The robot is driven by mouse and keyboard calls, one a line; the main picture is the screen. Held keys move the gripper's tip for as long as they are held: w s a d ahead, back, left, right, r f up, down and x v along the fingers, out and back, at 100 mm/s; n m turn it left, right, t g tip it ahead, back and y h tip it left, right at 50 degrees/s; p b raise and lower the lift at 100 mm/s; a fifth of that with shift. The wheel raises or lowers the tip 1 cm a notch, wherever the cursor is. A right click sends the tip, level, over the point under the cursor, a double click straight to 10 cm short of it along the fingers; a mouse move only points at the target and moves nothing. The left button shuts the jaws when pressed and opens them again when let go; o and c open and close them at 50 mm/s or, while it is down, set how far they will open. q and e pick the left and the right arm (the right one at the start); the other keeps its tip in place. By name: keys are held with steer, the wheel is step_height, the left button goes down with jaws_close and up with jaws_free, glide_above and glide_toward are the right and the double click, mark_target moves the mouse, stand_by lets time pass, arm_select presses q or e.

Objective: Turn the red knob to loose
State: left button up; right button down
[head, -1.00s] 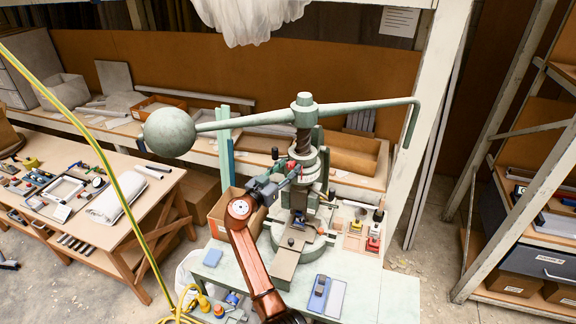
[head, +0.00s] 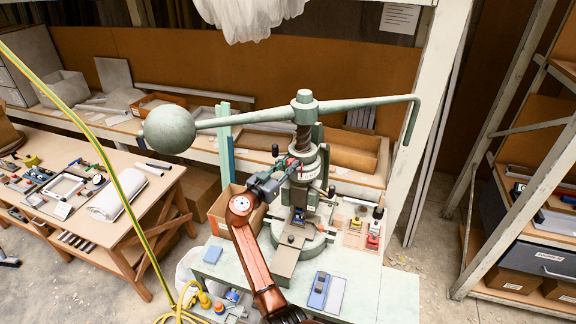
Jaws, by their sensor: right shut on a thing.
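The green fly press (head: 304,170) stands on the pale bench, with its long handle bar and round ball weight (head: 168,130) across the top. The red knob (head: 291,163) is on the left side of the press body, below the screw; only a small bit of red shows. My right gripper (head: 284,173) reaches up from below and is shut on the red knob, its fingers partly hiding it. Any marking for loose or tight is too small to read. My left gripper is not in view.
A blue box with a pale pad (head: 326,292) lies on the pale bench (head: 385,295) in front of the press. Small containers with red and yellow parts (head: 373,241) stand right of it. A yellow-green cable (head: 125,200) hangs at the left.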

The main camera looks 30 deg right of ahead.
steer(key=shift+f+n+b, duration=0.1)
steer(key=shift+n+b, duration=0.5)
steer(key=shift+n, duration=0.1)
steer(key=n+b, duration=0.1)
steer(key=n, duration=0.1)
steer(key=shift+n, duration=0.3)
steer(key=n, duration=0.3)
steer(key=shift+w+n, duration=0.1)
steer(key=shift+n, duration=0.2)
steer(key=n, duration=0.2)
steer(key=shift+a+n, duration=0.1)
steer(key=shift+n, duration=0.3)
steer(key=n+p, duration=0.1)
steer(key=n, duration=0.1)
steer(key=shift+n, duration=0.4)
steer(key=shift+n+p, duration=1.25)
steer(key=shift+n, duration=1.05)
